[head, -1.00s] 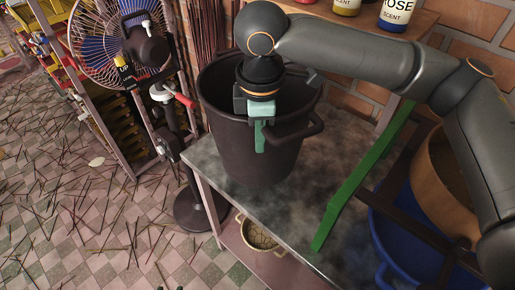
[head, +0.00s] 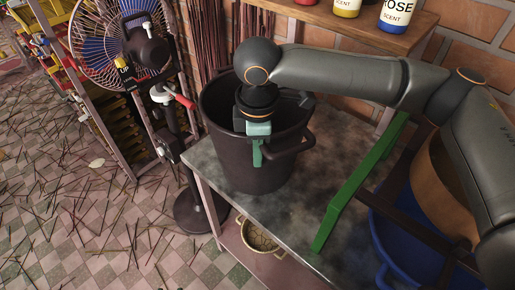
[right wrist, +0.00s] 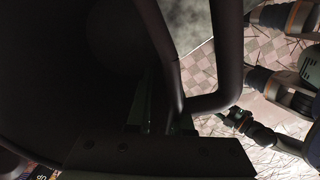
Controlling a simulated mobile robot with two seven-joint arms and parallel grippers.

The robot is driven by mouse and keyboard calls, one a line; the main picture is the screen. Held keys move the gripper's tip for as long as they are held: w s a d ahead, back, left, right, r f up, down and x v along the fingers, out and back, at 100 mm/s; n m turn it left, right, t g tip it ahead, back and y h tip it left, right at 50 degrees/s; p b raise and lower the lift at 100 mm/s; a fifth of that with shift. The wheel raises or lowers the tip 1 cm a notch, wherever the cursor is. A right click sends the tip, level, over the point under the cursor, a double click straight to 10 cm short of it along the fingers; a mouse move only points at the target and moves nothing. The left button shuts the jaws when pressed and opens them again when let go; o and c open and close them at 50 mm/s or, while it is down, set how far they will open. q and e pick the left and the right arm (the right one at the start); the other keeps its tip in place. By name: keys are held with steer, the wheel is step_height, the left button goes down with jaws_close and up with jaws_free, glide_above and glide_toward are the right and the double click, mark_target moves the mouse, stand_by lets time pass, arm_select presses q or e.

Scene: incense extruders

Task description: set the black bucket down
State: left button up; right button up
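The black bucket (head: 258,165) is upright over the left part of the grey metal tabletop (head: 300,215). Its base looks at or very near the surface; I cannot tell whether a gap remains. My right gripper (head: 257,152) points down at the bucket's near rim, beside its side handle (head: 292,142), with a green finger outside the wall. In the right wrist view, the gripper (right wrist: 160,110) is closed about the bucket's rim (right wrist: 160,40), and the dark inside fills the left. What looks like my left gripper (right wrist: 238,119) shows small there; its opening is unclear.
A green bar (head: 360,185) runs along the table's right side. Beyond it are a blue tub (head: 400,245) and a brown container (head: 440,185). A fan (head: 105,45) and stand (head: 185,130) are at left. Bottles (head: 396,14) stand on a shelf behind. The table's front is clear.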

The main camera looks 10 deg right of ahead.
steer(key=shift+o, duration=0.8)
steer(key=shift+r, duration=0.1)
step_height(320, 180, up, 12)
steer(key=s+p, duration=0.1)
steer(key=shift+a, duration=0.1)
